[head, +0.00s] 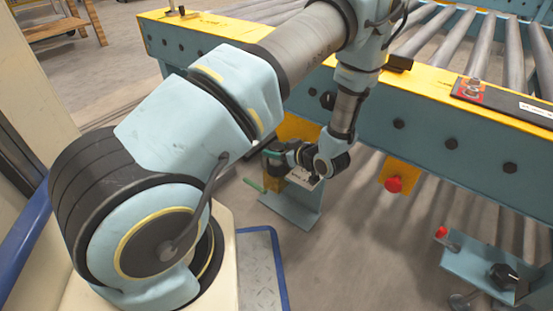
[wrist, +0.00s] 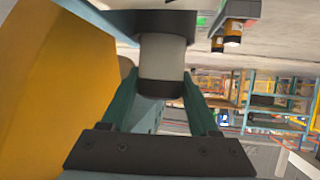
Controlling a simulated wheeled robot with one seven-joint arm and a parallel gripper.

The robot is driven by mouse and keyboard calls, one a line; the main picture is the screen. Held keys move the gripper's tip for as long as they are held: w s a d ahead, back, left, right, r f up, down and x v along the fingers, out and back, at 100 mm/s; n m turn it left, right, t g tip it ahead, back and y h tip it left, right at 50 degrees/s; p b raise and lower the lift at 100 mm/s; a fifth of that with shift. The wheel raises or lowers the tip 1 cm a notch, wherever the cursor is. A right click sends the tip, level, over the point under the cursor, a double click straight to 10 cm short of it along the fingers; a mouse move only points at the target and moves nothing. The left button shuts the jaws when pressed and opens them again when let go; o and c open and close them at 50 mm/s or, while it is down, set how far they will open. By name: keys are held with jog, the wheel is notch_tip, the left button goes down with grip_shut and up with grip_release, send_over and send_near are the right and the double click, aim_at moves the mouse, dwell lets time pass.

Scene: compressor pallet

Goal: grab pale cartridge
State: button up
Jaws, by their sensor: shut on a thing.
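The pale cartridge (wrist: 163,56) shows in the wrist view as a light grey cylinder with a dark band at its lower end. Its upper end meets a dark block (wrist: 125,22); I cannot tell whether it is still seated there. My gripper (wrist: 160,92) has green fingers on either side of the cartridge and is shut on it. In the head view my gripper (head: 262,168) is low beside the conveyor's side, by a yellow plate. The cartridge cannot be made out there.
Orange-and-dark cylinders (wrist: 232,40) show at the wrist view's upper right. A large yellow surface (wrist: 55,80) is close on the left. The blue conveyor frame (head: 450,145) carries a red button (head: 393,185). A blue bracket (head: 290,210) lies below my gripper.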

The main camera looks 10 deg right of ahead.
jog(key=c, duration=0.5)
jog(key=shift+o, duration=0.2)
jog(key=shift+r, duration=0.1)
